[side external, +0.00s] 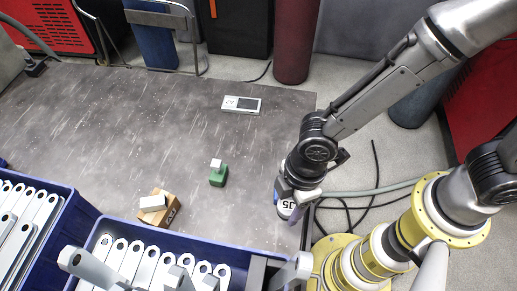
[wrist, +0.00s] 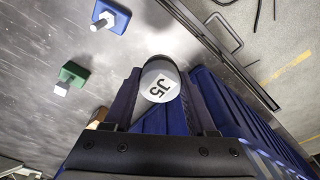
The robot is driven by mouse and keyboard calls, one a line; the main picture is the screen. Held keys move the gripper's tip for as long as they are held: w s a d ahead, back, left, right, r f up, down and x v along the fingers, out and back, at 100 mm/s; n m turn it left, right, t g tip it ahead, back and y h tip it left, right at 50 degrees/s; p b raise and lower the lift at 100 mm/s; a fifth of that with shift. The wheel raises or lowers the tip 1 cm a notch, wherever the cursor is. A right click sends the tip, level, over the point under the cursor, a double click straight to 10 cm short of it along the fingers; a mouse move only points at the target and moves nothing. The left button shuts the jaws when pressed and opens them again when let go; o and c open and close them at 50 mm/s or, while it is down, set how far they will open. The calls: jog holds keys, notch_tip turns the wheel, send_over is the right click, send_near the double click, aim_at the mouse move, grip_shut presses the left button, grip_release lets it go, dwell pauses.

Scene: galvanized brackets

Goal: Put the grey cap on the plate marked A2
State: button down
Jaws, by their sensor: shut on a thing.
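The grey cap (wrist: 160,84) is round, with a white label reading J5. It sits between the two dark fingers of my gripper (wrist: 165,100), which is shut on it. In the side external view, the cap (side external: 286,207) shows its label below my gripper (side external: 297,193), raised near the table's right side. A flat light plate (side external: 241,104) lies at the back of the table, far from my gripper. It has a dark panel and a small marking that looks like A2 upside down. I cannot make out that plate in the wrist view.
A green block with a pale knob (side external: 218,175) stands mid-table. A blue block with a knob (wrist: 110,18) shows in the wrist view. A brown box (side external: 168,213) with a pale piece is at front left. Blue bins (side external: 98,222) of metal brackets fill the front. The table around the plate is clear.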

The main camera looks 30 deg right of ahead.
jog(key=w+d+r+m, duration=0.2)
jog(key=w, duration=0.5)
jog(key=w+d+r+m, duration=0.1)
jog(key=w+d+m, duration=0.15)
jog(key=w, duration=0.55)
jog(key=w+d+m, duration=0.3)
jog(key=w+d, duration=0.4)
jog(key=w, duration=0.1)
jog(key=m+t, duration=0.1)
jog(key=m, duration=0.1)
send_over(249, 104)
jog(key=s, duration=0.1)
jog(key=shift+h, duration=0.3)
jog(key=f, duration=0.9)
jog(key=shift+s+d+f, duration=0.2)
jog(key=shift+f, duration=0.1)
jog(key=shift+w+f, duration=0.4)
jog(key=shift+f, duration=0.2)
jog(key=shift+w+a+f, duration=0.1)
jog(key=shift+f, duration=1.45)
jog(key=shift+f, duration=0.15)
